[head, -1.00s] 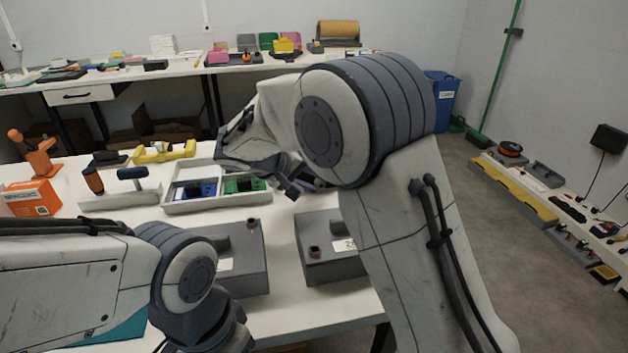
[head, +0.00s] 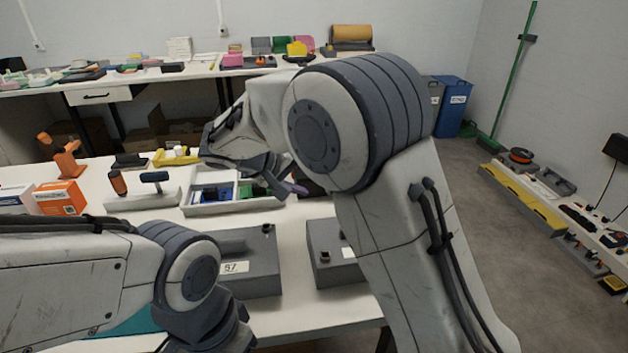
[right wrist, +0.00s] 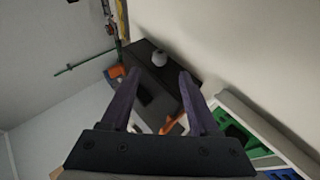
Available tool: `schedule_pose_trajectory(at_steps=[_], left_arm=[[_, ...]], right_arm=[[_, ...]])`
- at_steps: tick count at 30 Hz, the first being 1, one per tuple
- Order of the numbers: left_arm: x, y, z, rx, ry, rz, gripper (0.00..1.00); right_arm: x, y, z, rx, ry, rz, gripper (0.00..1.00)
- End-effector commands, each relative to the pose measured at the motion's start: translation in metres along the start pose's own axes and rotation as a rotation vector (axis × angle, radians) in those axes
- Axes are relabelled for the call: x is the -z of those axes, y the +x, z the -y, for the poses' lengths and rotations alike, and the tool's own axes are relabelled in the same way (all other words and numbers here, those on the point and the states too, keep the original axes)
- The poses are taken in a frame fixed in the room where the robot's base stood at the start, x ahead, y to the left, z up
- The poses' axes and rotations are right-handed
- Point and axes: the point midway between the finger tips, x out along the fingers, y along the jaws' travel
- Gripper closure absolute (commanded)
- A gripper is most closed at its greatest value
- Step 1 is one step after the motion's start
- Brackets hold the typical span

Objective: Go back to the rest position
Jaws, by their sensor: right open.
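My right gripper (head: 290,186) is raised over the white table (head: 300,310), near the right end of a divided tray (head: 230,209) holding blue and green things. In the head view my arm hides much of it. In the right wrist view the right gripper (right wrist: 158,80) has its two purple fingers apart, with nothing held between them. Beyond them show a dark box (right wrist: 150,62) with a grey knob and something orange (right wrist: 172,122). My left arm reaches in low at the left of the head view; its gripper is out of the picture.
Two grey boxes (head: 250,277) (head: 328,265) stand near the table's front edge. An orange-white carton (head: 60,198), an orange tool (head: 66,158) and a yellow item (head: 177,156) stand on the left.

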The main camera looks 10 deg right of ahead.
Motion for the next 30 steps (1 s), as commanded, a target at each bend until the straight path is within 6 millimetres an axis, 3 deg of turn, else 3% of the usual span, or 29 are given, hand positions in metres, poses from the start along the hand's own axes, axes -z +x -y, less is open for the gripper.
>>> schedule_pose_trajectory(at_steps=[3, 14, 24, 30], left_arm=[[0.000, -0.008, -0.001, 0.000, 0.000, 0.000, 0.50], [0.001, -0.009, -0.001, 0.000, 0.000, 0.000, 0.50], [0.004, -0.065, -0.005, 0.000, 0.000, 0.000, 0.50], [0.005, -0.087, -0.006, 0.000, 0.000, 0.000, 0.50]], right_arm=[[0.001, -0.008, -0.005, -0.001, 0.005, 0.006, 0.39], [-0.001, -0.008, -0.009, -0.004, 0.009, 0.011, 0.39], [0.014, -0.044, -0.048, -0.004, 0.008, 0.010, 0.39], [0.021, -0.059, -0.064, -0.003, 0.006, 0.009, 0.39]])
